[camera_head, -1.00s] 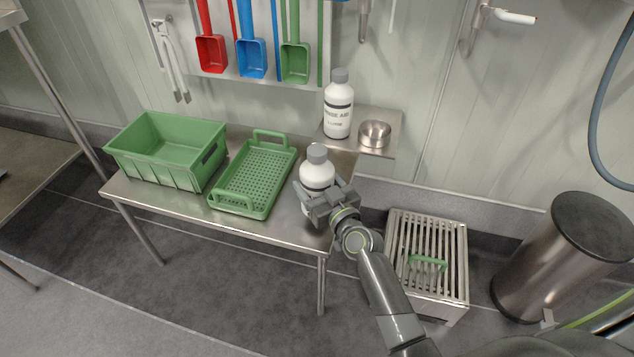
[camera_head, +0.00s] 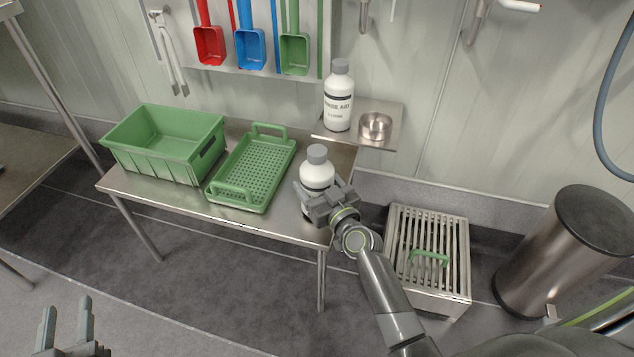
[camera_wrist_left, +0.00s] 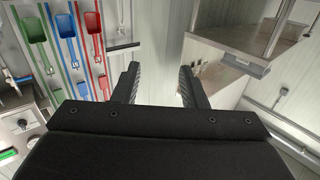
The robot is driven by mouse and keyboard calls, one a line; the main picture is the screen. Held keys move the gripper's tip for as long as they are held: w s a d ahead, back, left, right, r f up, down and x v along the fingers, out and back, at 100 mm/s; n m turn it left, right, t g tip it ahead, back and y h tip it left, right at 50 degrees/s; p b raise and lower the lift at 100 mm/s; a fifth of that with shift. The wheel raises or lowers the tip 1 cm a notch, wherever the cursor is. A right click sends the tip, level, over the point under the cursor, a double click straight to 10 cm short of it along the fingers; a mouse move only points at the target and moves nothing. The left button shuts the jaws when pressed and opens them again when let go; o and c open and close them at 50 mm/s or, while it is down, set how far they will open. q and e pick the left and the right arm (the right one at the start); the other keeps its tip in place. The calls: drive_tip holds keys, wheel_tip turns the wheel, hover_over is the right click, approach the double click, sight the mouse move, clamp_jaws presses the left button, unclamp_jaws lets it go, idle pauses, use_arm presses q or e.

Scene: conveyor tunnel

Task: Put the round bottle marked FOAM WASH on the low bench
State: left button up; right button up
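A round white bottle with a grey cap (camera_head: 316,170) stands upright near the right end of the steel table (camera_head: 275,226); its label is hidden. My right gripper (camera_head: 326,190) is at this bottle, with a finger on each side; I cannot tell whether they press on it. A second white bottle, marked RINSE AID (camera_head: 338,100), stands on the small wall shelf. A low slatted metal bench (camera_head: 432,285) stands on the floor right of the table. My left gripper (camera_head: 66,325) is open and empty at the lower left; its parted fingers also show in the left wrist view (camera_wrist_left: 158,88).
A green crate (camera_head: 165,145) and a green perforated tray (camera_head: 250,170) fill the table's left and middle. A steel bowl (camera_head: 375,127) sits on the wall shelf (camera_head: 392,112). A green handle (camera_head: 430,257) is on the slatted bench. A steel bin (camera_head: 550,255) stands at right.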

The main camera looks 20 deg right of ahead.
drive_tip(key=shift+f, duration=0.25)
use_arm(q)
drive_tip(key=shift+d+r+m+t, duration=0.15)
drive_tip(key=shift+r+t, duration=0.65)
drive_tip(key=shift+r, duration=0.45)
drive_tip(key=shift+r+m+t, duration=0.15)
drive_tip(key=shift+r+t, duration=0.65)
drive_tip(key=shift+r, duration=0.45)
drive_tip(key=shift+s+r+b, duration=0.1)
drive_tip(key=shift+r+b, duration=0.1)
drive_tip(key=shift+b, duration=0.1)
use_arm(e)
drive_tip(key=shift+f, duration=0.1)
drive_tip(key=o, duration=1.2)
drive_tip(key=shift+f, duration=0.2)
use_arm(q)
drive_tip(key=shift+d+r+t, duration=0.1)
drive_tip(key=shift+r+t, duration=0.4)
drive_tip(key=shift+r, duration=0.1)
use_arm(e)
drive_tip(key=o, duration=0.3)
use_arm(q)
drive_tip(key=shift+f, duration=0.1)
use_arm(e)
drive_tip(key=shift+r, duration=0.1)
